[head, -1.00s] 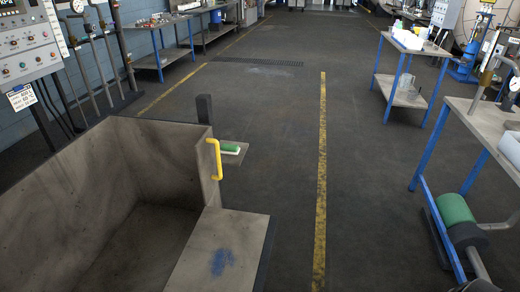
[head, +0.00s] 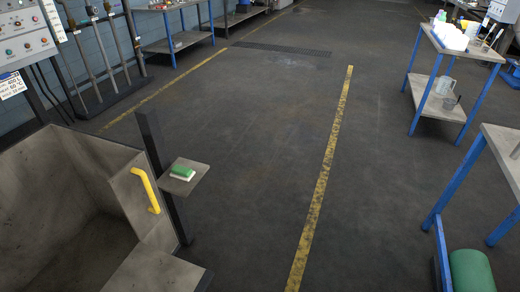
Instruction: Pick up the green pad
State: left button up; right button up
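The green pad (head: 183,171) is a small block with a green top and a whitish lower layer. It lies on a small grey shelf (head: 197,184) fixed to a dark post, beyond the yellow handle of the open bin at the lower left. Nothing covers the pad. Neither of my grippers shows in the head view.
The grey bin (head: 70,165) with a yellow handle (head: 146,188) and the dark post (head: 160,165) stand left of the shelf. Open floor (head: 260,150) with a yellow line lies to the right. Blue-legged tables (head: 455,50) and a green cylinder (head: 470,272) stand at the right.

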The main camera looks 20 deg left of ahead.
aim_at(179, 172)
jog(key=i+l, duration=0.1)
jog(key=i, duration=0.5)
jog(key=i+l, duration=0.1)
jog(key=i, duration=0.45)
jog(key=u, duration=0.05)
